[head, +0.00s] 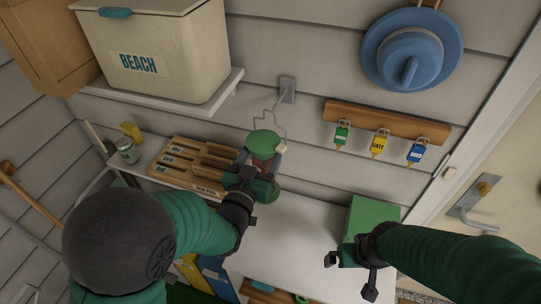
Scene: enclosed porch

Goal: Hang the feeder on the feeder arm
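The feeder (264,143) has a green lid, a reddish-brown body and a green base, with a thin wire hanger above the lid. It is roughly upright in front of the wall, above the white bench. My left gripper (258,178) is shut around its body and hides part of it. The feeder arm (286,90) is a grey wall bracket with a short rod pointing down and left. The wire's top is close to the rod's end; I cannot tell whether they touch. My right gripper (350,273) is open and empty, near a green box.
The green box (373,216) stands on the bench's right part; the bench (296,232) is clear between it and the feeder. A key rack (385,119) hangs right of the feeder arm. A BEACH bin (190,60) sits on the upper-left shelf. A wooden slatted tray (178,170) lies left.

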